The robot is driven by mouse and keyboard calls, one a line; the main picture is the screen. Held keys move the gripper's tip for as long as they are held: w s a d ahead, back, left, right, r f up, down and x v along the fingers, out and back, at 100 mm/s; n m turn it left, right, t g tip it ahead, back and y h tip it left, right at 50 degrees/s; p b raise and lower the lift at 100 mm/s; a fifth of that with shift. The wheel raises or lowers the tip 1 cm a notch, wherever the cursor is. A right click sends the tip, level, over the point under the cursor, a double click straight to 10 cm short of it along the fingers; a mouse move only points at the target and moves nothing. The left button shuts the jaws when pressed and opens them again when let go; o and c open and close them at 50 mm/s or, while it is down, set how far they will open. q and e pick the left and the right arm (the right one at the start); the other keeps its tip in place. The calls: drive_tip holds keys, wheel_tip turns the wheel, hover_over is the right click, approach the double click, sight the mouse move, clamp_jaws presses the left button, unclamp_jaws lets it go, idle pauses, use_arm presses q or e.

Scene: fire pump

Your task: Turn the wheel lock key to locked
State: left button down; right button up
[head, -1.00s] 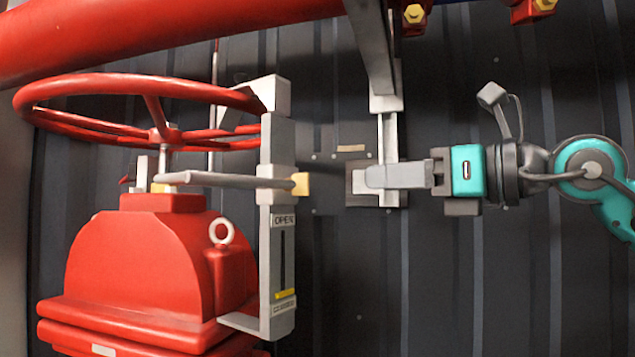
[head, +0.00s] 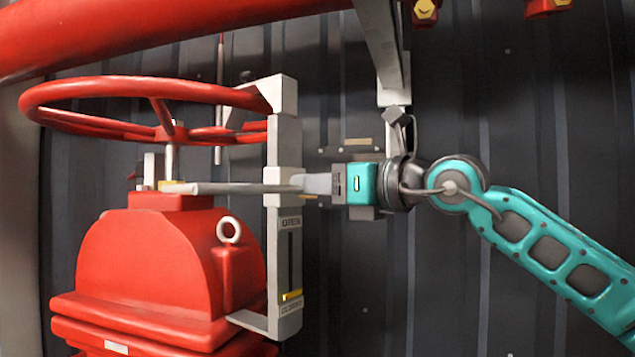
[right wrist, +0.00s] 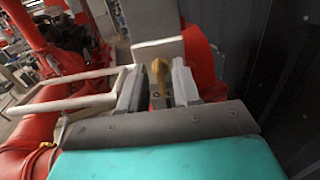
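The brass-yellow key shows in the right wrist view (right wrist: 158,74), upright between my right gripper's fingers, with a small gap seeming to remain on each side. In the head view the fingers of my right gripper (head: 303,183) hide nearly all of the key, at the right end of the grey lock bar (head: 235,188). The gripper is level and open around the key. The red handwheel (head: 150,90) stands over the bar on the red valve body (head: 150,265). My left gripper is not in view.
A grey upright bracket (head: 285,150) stands just left of my right gripper, with a slotted OPEN/CLOSED plate (head: 290,260) whose yellow marker is near the bottom. A red pipe (head: 170,30) crosses above. A dark corrugated wall (head: 450,300) is behind.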

drive_tip(key=shift+c, duration=0.5)
clamp_jaws()
drive_tip(key=shift+n, duration=0.3)
drive_tip(key=n+b, duration=0.1)
drive_tip(key=n, duration=0.7)
drive_tip(key=n+b, duration=0.1)
drive_tip(key=n, duration=0.8)
drive_tip(key=shift+s+a+f, duration=0.1)
drive_tip(key=shift+s+f, duration=0.05)
drive_tip(key=shift+n, duration=0.3)
drive_tip(key=shift+o, duration=0.5)
unclamp_jaws()
